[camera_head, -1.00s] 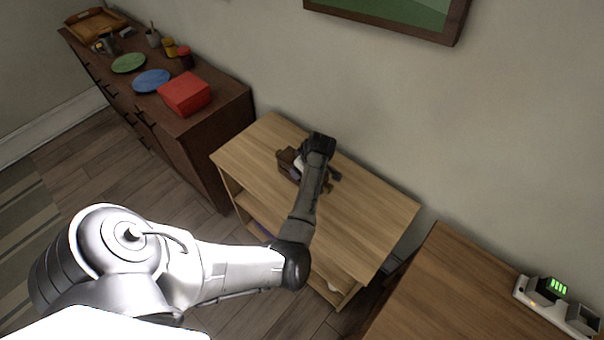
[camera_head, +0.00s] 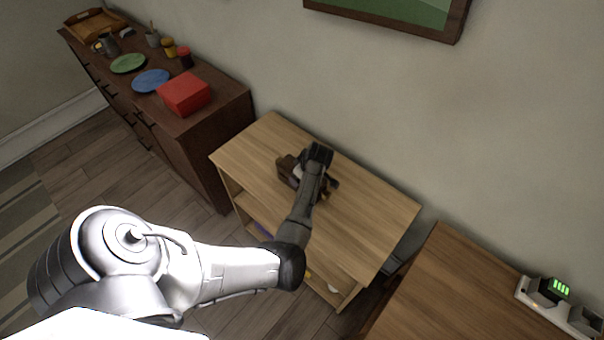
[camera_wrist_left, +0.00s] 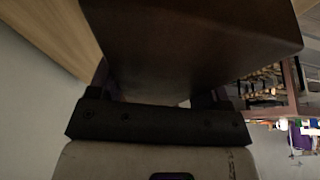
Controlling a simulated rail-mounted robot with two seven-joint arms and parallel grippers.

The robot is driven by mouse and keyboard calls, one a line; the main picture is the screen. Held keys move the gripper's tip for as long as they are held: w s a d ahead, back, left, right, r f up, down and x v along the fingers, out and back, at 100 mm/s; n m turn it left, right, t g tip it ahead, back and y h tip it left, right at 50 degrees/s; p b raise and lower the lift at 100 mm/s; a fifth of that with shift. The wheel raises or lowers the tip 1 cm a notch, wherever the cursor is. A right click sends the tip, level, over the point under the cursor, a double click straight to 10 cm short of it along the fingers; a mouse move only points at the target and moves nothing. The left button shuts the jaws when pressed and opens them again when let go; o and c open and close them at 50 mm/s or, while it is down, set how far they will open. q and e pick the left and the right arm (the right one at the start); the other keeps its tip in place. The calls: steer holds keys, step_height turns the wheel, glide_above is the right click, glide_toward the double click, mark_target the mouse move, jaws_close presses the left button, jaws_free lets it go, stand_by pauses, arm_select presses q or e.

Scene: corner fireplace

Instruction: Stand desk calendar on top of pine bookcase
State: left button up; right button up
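The pine bookcase (camera_head: 365,215) is the light wooden unit in the middle of the head view, with open shelves at its front. My left gripper (camera_head: 318,172) is over its top, towards the back. A dark brown object, which I take to be the desk calendar (camera_head: 287,170), shows beside the gripper, partly hidden by it. In the left wrist view the brown calendar (camera_wrist_left: 190,45) fills the space between the fingers of my left gripper (camera_wrist_left: 168,95), which appear shut on it. Whether its base touches the bookcase top is hidden. My right gripper is not in view.
A dark sideboard (camera_head: 215,115) at left holds a red box (camera_head: 184,93), a blue plate (camera_head: 151,81) and a green plate (camera_head: 128,63). A brown table (camera_head: 440,290) with a charger (camera_head: 549,292) stands at right. The bookcase top's right part is clear.

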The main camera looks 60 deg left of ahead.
arm_select(q)
steer(key=o, duration=0.4)
steer(key=shift+r, duration=0.1)
